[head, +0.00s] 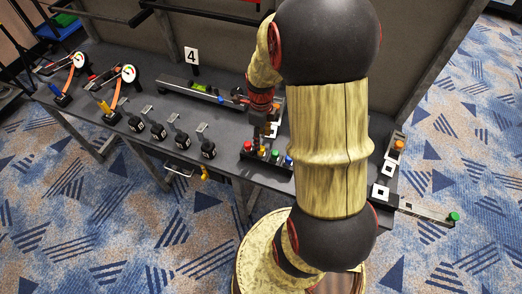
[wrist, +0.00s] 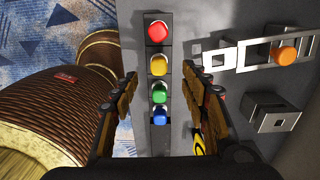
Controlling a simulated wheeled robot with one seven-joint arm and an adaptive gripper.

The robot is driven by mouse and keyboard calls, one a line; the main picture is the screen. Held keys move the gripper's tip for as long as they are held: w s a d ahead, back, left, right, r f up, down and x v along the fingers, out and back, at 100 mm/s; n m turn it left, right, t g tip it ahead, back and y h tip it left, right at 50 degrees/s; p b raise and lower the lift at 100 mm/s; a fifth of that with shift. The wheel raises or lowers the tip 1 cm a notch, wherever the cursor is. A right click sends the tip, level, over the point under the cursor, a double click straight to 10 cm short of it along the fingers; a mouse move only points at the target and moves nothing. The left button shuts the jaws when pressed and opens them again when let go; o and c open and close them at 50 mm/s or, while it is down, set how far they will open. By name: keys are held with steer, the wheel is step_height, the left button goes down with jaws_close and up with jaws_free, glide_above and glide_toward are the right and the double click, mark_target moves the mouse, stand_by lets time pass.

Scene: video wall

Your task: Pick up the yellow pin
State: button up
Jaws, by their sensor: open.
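The yellow pin (wrist: 159,66) is a round-topped peg in a dark block (wrist: 161,140) in the wrist view, in a row with a red pin (wrist: 156,31), a green pin (wrist: 159,93) and a blue pin (wrist: 160,114). My gripper (wrist: 160,72) is open, its fingers left and right of the row, with the yellow pin seen between the fingertips. No contact shows. In the head view, the yellow pin (head: 262,152) stands between the red and green pins, just below my gripper (head: 264,141).
An orange knob (wrist: 286,57) on a metal frame lies right of the row. A yellow and black object (wrist: 198,144) is partly hidden by the right finger. Several black bottle-like items (head: 158,131) line the table (head: 225,163). My arm hides part of the table.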

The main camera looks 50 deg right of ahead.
mark_target(261, 150)
steer(key=shift+s+d+f, duration=0.1)
steer(key=shift+f, duration=0.4)
step_height(261, 150, down, 7)
steer(key=b, duration=0.3)
steer(key=shift+c, duration=1.4)
jaws_close()
